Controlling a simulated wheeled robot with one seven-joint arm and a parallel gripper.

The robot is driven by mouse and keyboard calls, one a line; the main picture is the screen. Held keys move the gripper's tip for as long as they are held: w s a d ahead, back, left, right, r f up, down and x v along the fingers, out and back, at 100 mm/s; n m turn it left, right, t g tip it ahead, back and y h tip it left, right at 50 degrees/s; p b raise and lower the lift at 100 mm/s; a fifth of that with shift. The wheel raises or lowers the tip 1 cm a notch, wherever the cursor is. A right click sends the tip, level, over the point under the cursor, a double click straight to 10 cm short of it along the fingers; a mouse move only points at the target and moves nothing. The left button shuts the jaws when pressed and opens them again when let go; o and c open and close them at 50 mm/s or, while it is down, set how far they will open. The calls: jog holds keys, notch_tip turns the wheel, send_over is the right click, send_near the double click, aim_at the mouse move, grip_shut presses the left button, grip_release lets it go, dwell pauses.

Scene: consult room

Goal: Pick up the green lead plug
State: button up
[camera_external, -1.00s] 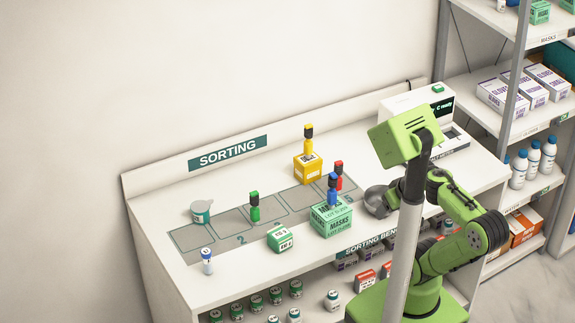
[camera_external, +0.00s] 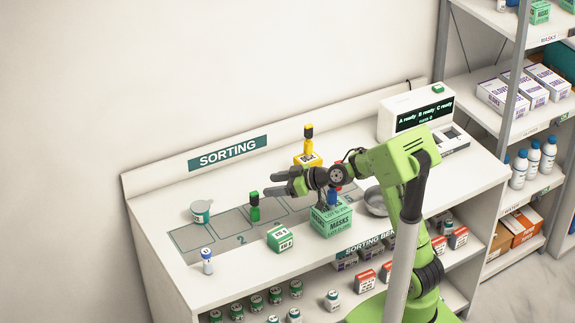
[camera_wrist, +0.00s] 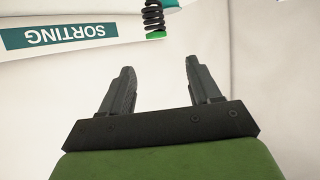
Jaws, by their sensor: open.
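A yellow plug (camera_external: 308,142) stands on a yellow box (camera_external: 308,160) behind. A white cup (camera_external: 201,212) and small bottle (camera_external: 207,261) are left.

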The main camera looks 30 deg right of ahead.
aim_at(254, 197)
jog(key=w+a+f, duration=0.1)
jog(key=f, duration=0.1)
jog(key=w+a+f, duration=0.4)
jog(key=shift+f, duration=0.3)
jog(key=shift+d, duration=0.1)
grip_shut()
